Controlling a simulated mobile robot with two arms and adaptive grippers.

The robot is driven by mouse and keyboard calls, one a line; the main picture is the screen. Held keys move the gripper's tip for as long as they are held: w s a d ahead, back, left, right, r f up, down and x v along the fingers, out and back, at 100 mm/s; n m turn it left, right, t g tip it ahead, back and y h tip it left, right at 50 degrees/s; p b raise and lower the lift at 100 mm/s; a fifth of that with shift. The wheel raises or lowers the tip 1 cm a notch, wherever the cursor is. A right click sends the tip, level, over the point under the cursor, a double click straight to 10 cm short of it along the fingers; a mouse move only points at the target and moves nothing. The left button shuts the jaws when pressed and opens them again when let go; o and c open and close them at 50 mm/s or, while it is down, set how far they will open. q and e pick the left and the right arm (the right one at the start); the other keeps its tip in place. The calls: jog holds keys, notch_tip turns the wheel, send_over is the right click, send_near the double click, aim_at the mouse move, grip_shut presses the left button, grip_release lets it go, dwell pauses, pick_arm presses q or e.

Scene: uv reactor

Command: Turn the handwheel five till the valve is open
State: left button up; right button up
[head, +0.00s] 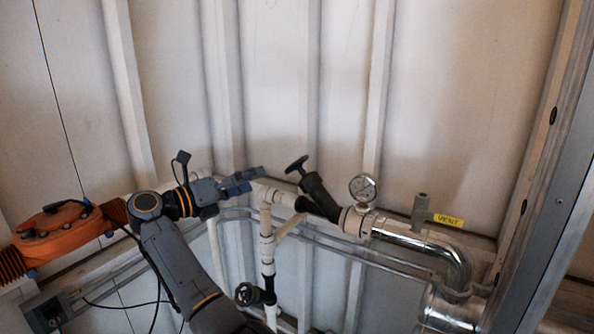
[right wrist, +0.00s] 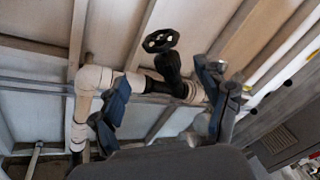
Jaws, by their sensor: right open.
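A dark handwheel (head: 296,164) sits on a slanted black valve body (head: 320,197) on the pipe by the wall. The wheel also shows in the right wrist view (right wrist: 160,40), above and between the fingers, seen from below. A second dark handwheel (head: 249,294) is lower, on a vertical pipe. I see no number on either wheel, so I cannot tell which is five. My right gripper (head: 248,181) is open and empty, left of the upper wheel and apart from it. In the right wrist view the open fingers (right wrist: 163,75) are spread. My left gripper is not in view.
A pressure gauge (head: 363,188) stands right of the slanted valve. A small vent valve (head: 420,211) with a yellow VENT label (head: 448,220) is further right. White pipes (head: 267,240) run below the gripper. The ribbed wall is behind.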

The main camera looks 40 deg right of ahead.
aim_at(294, 167)
jog(key=d+p, duration=0.1)
jog(key=d, duration=0.3)
jog(key=d+p, duration=0.1)
jog(key=d, duration=0.3)
jog(key=s+d+p, duration=0.1)
jog(key=d+p, duration=0.1)
jog(key=d, duration=0.2)
jog(key=shift+d+r, duration=0.15)
jog(key=shift+d, duration=0.7)
